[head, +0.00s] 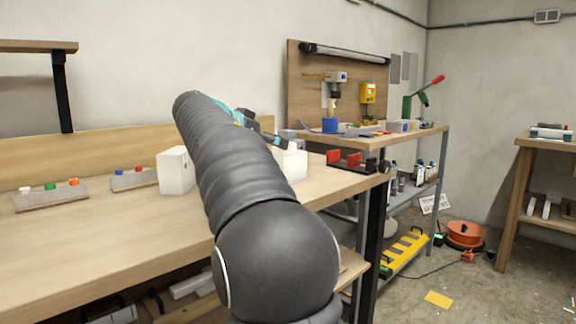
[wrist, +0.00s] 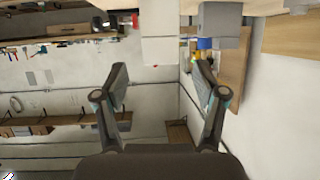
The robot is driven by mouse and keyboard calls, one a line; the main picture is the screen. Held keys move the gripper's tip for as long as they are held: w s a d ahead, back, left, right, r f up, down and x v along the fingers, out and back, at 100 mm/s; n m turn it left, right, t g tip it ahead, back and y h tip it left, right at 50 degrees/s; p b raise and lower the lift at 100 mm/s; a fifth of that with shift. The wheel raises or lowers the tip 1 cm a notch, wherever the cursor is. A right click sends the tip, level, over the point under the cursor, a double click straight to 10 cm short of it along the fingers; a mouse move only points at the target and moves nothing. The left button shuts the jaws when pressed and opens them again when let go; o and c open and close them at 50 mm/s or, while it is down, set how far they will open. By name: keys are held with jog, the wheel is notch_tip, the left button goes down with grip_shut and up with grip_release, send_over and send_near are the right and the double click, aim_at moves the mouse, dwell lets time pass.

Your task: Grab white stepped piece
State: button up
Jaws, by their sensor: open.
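A white piece (head: 291,164) stands on the wooden workbench in the head view, partly hidden behind my arm; its top edge looks uneven. In the wrist view a pale piece (wrist: 160,48) with a stepped outline shows at the top centre, between the lines of my two fingers and beyond their tips. My gripper (wrist: 160,70) is open, with nothing between its fingers. In the head view my gripper (head: 270,140) is mostly hidden by my arm, close to the white piece. I cannot tell whether it touches it.
A white block (head: 175,171) stands left of my arm on the workbench (head: 125,220). Grey strips with coloured buttons (head: 52,194) lie farther left. Red parts (head: 345,158) sit at the bench's right end. A second bench with tools (head: 395,136) stands behind. Another grey block (wrist: 220,22) shows in the wrist view.

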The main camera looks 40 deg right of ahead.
aim_at(289, 147)
jog(key=shift+r+p+x, duration=0.1)
jog(key=shift+p+x, duration=0.05)
jog(key=shift+x, duration=1.8)
jog(key=shift+r+p+x, duration=0.15)
jog(key=shift+x, duration=1.85)
grip_shut()
jog(key=shift+r, duration=0.1)
